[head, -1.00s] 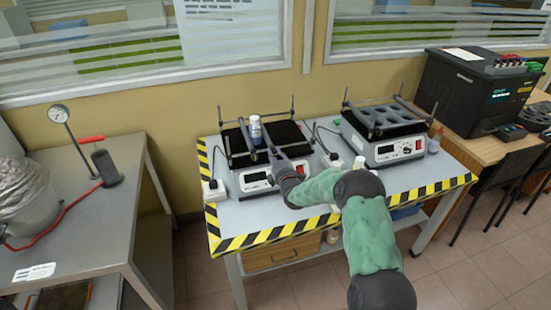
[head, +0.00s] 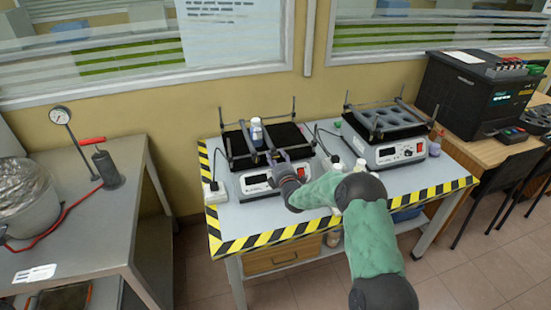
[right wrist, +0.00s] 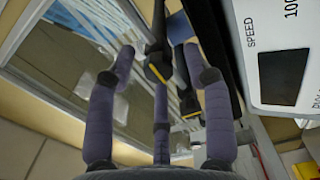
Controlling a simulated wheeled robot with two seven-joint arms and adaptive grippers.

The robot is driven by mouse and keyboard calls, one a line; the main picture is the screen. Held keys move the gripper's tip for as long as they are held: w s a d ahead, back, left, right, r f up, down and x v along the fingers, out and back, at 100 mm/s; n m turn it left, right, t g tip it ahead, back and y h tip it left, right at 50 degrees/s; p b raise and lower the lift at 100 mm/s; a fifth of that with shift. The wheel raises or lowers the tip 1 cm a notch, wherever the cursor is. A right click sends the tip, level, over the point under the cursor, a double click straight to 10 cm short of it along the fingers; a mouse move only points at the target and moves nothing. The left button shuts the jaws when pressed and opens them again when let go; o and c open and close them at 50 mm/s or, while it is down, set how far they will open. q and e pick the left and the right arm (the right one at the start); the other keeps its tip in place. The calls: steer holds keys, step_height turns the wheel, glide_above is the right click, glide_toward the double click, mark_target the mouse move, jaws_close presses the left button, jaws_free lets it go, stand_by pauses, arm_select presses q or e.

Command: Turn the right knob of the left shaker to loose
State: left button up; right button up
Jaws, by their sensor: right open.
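The left shaker (head: 253,183) stands on the table, its white front panel with a red switch facing me. A small bottle (head: 257,132) stands upright on its black platform, between the clamp bars. My right gripper (head: 280,157) is at the right front of this shaker. In the right wrist view its purple fingers (right wrist: 158,85) are spread apart. A black knob (right wrist: 158,66) with a yellow mark shows beyond and between them. I cannot tell whether any finger touches it. The knob is too small to make out in the head view. My left gripper is not in view.
The right shaker (head: 398,153) stands to the right on the same table (head: 245,215), which has a yellow-black striped edge. Small bottles (head: 360,167) stand between the shakers, partly behind my right arm. A white adapter (head: 214,192) sits at the left edge.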

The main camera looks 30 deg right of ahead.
steer(key=v, duration=1.1)
steer(key=shift+s, duration=0.35)
steer(key=shift+a, duration=0.15)
